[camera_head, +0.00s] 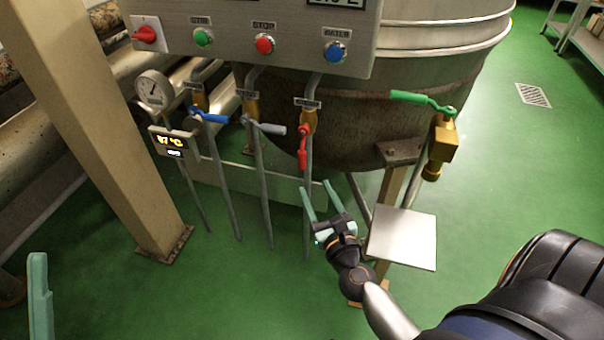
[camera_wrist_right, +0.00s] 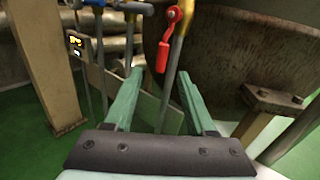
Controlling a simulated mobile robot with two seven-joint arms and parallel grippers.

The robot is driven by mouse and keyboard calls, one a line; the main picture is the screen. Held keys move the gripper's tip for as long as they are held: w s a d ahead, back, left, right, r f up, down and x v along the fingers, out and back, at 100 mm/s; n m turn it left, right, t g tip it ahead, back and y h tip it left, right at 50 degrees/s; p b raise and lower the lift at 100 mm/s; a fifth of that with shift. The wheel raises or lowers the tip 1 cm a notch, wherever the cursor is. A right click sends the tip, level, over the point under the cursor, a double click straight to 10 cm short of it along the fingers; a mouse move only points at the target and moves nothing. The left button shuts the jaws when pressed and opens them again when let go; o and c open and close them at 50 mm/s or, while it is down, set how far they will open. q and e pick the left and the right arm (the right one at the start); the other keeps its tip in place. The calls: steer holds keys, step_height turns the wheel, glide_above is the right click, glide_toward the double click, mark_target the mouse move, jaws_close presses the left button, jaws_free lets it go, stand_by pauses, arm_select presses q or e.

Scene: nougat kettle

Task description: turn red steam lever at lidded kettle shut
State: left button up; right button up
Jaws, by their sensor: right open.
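The red steam lever (camera_head: 302,152) hangs downward from a brass valve (camera_head: 309,121) on the rightmost of three thin pipes below the control panel. It also shows in the right wrist view (camera_wrist_right: 163,56), above and beyond the fingertips. The kettle (camera_head: 350,120) is the large metal vessel behind it; its top and any lid are out of view. My right gripper (camera_head: 320,190) is open and empty, below the lever and apart from it. In the right wrist view its green fingers (camera_wrist_right: 160,75) are spread. One green finger of my left gripper (camera_head: 39,295) shows at the lower left edge.
A blue lever (camera_head: 209,117) and a grey lever (camera_head: 266,128) sit on the pipes to the left. A green-handled valve (camera_head: 422,100) and a flat metal plate (camera_head: 402,238) are to the right. A beige post (camera_head: 100,120) stands left. The control panel (camera_head: 290,45) overhangs the levers.

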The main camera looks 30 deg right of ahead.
mark_target(303, 160)
steer(key=shift+m, duration=0.5)
steer(key=x, duration=1.2)
steer(key=shift+w+d+f+p, duration=0.2)
steer(key=shift+w+d+p, duration=0.1)
steer(key=shift+d, duration=0.05)
steer(key=shift+c, duration=0.3)
jaws_close()
